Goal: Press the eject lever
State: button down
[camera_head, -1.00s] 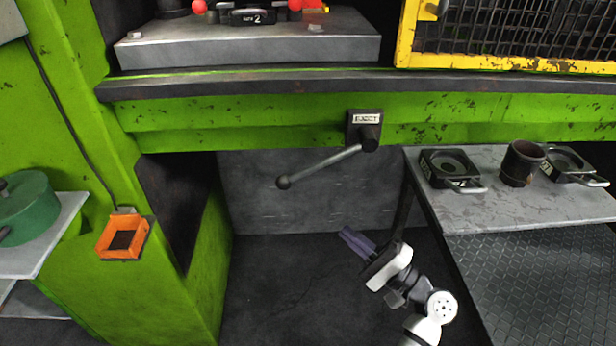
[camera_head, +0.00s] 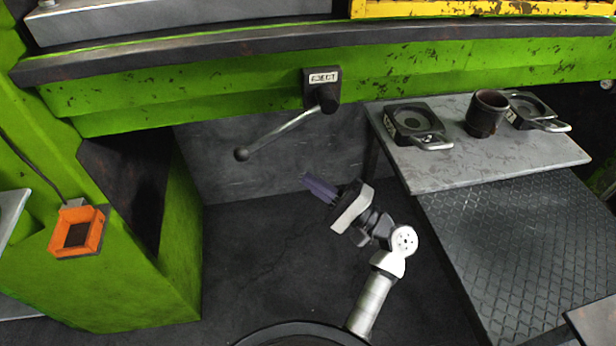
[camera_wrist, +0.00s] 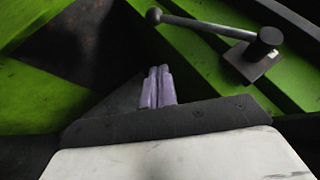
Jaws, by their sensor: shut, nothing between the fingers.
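The eject lever (camera_head: 281,133) is a grey rod with a dark ball knob at its lower left end. It pivots from a dark block labelled EJECT (camera_head: 322,88) on the green press beam and slopes down to the left. In the wrist view the lever (camera_wrist: 198,25) shows at the upper right, its knob up and left of its pivot. My gripper (camera_head: 309,187) has purple fingers, shut and empty, below the lever in the head view and apart from it. The fingers also show in the wrist view (camera_wrist: 158,80), pointing toward the beam.
A grey side table (camera_head: 450,172) at right holds two dark dies with handles and a dark cup (camera_head: 486,114). An orange square frame (camera_head: 77,232) is on the green press at left. Open floor lies below the lever.

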jog(key=w+a+r+p, duration=0.2)
jog(key=a+r, duration=0.3)
jog(key=a, duration=0.4)
jog(key=shift+a+p, duration=0.15)
jog(key=shift+p, duration=0.6)
jog(key=shift+w+a, duration=0.1)
jog(key=shift+w, duration=0.05)
